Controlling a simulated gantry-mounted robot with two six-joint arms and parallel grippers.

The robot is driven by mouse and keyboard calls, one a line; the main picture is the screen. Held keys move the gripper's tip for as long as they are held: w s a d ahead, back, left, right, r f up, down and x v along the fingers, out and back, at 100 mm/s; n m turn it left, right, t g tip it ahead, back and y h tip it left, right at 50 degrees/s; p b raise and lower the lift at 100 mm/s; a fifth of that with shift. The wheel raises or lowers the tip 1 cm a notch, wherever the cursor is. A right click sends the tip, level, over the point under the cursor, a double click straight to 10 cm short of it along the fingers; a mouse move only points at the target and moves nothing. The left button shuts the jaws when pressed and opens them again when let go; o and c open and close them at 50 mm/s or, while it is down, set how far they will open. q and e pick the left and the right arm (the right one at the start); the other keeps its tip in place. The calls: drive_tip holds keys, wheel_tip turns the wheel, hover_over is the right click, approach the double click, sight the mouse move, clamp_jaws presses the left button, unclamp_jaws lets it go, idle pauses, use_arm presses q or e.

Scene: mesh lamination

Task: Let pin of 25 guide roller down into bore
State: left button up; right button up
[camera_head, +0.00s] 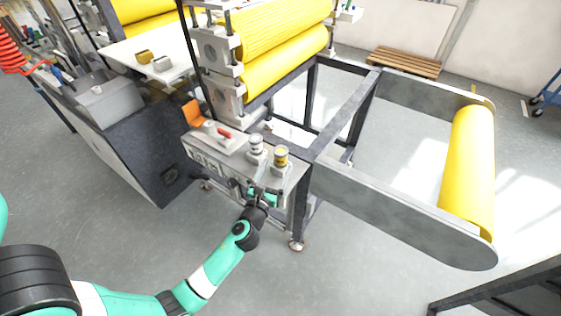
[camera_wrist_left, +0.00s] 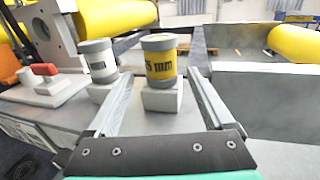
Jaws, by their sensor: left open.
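The yellow guide roller (camera_head: 281,157) with grey ends stands upright on a small pale block (camera_wrist_left: 163,97) on the machine's side ledge. In the left wrist view this roller (camera_wrist_left: 159,62) shows black lettering that reads "5 mm", with its left part turned away. Its pin and the bore are hidden. My left gripper (camera_head: 266,183) is in front of the roller. In the left wrist view its two fingers (camera_wrist_left: 160,85) are spread apart, pointing toward the roller and block, with nothing held between them. My right gripper is not in view.
A grey-and-white roller (camera_head: 256,144) stands on its own block just left of the yellow one. A red-handled part (camera_head: 223,133) lies further left on the ledge (camera_head: 204,160). Large yellow rolls (camera_head: 285,70) rise behind. A dark frame rail (camera_head: 326,140) borders the right.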

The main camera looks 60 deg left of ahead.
sight(279, 163)
use_arm(q)
drive_tip(key=b+x, duration=0.1)
drive_tip(key=x, duration=0.3)
drive_tip(key=shift+w+a, duration=0.2)
drive_tip(key=shift+w, duration=0.15)
drive_tip(key=shift+s+d, duration=0.1)
drive_tip(key=shift+c, duration=0.2)
clamp_jaws()
